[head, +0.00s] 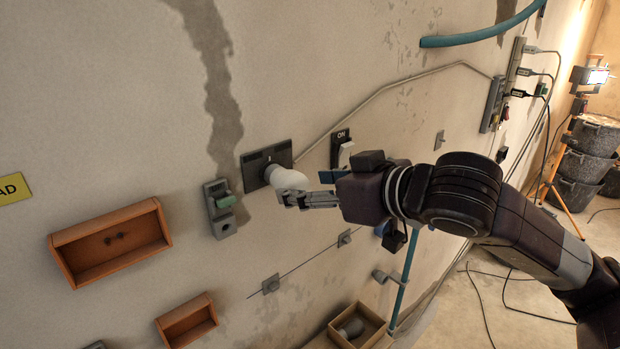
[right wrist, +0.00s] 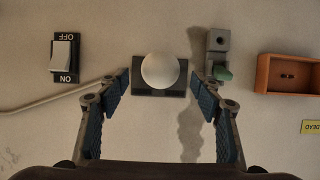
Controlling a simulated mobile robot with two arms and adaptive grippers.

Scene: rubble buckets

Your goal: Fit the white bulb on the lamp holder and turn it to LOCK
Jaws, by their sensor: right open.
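The white bulb (head: 286,179) sits at the dark lamp holder plate (head: 252,168) on the wall and points out from it. In the right wrist view the bulb (right wrist: 160,70) is a white ball in front of the dark plate (right wrist: 178,92). I cannot tell from here whether it is locked. My right gripper (head: 300,198) is right at the bulb in the head view. In the right wrist view its two blue-padded fingers (right wrist: 160,88) stand wide open on both sides of the bulb, with gaps. My left gripper is not in view.
A white ON/OFF switch (head: 344,153) is right of the holder. A grey fitting with a green part (head: 221,201) is left of it. Orange wall boxes (head: 75,277) hang lower left. An open box (head: 339,342) with a grey item stands below. Buckets (head: 588,167) stand far right.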

